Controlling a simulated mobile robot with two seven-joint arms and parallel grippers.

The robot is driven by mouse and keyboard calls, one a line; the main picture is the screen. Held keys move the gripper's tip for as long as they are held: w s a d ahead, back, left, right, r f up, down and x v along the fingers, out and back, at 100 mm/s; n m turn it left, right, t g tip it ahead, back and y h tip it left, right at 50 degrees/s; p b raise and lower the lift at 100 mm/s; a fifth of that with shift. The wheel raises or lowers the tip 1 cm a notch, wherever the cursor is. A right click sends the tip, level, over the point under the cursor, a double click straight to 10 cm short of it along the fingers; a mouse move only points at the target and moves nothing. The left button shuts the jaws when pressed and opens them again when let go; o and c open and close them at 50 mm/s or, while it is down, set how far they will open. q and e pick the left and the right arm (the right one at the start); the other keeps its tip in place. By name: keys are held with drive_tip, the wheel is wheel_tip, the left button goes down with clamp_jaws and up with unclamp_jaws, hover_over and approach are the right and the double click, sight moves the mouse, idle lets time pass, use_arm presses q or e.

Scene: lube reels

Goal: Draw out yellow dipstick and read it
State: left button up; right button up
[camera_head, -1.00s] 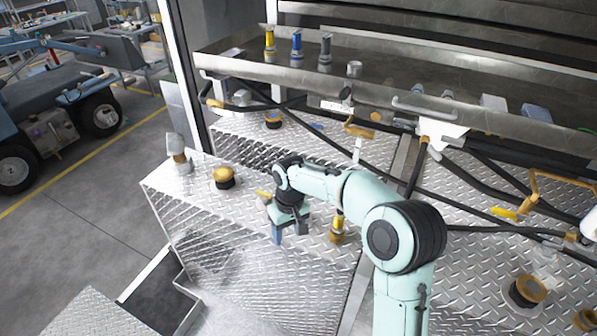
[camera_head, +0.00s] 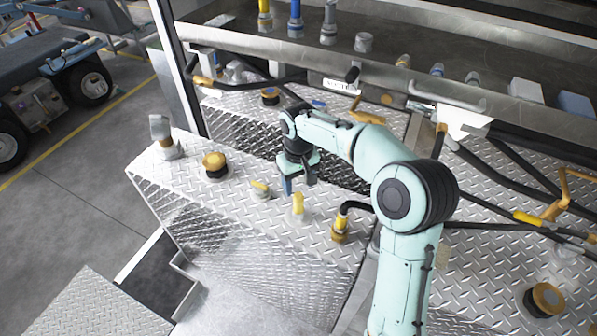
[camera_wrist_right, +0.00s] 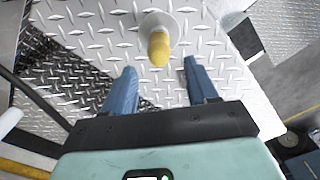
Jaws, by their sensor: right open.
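A yellow-topped dipstick handle (camera_head: 298,203) stands upright on a pale base in the diamond-plate deck. In the right wrist view the yellow handle (camera_wrist_right: 159,48) and its round pale base lie beyond the fingertips, roughly between their lines. My right gripper (camera_head: 289,186) is open and empty, just behind and left of the handle in the head view. Its two blue fingers (camera_wrist_right: 161,85) are apart, and I see no contact with the handle. A second small yellow-topped fitting (camera_head: 260,188) sits to the left. My left gripper is not in view.
A brass fitting with a yellow collar and black hose (camera_head: 340,229) stands right of the handle. A brass-topped black cap (camera_head: 215,164) and a grey fitting (camera_head: 164,135) are to the left. Hoses and a metal trough (camera_head: 300,55) run behind. The deck's front is clear.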

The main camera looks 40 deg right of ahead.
sight(298, 201)
wheel_tip(298, 201, down, 9)
drive_tip(key=shift+w+d+r+b, duration=0.1)
drive_tip(key=shift+b, duration=0.2)
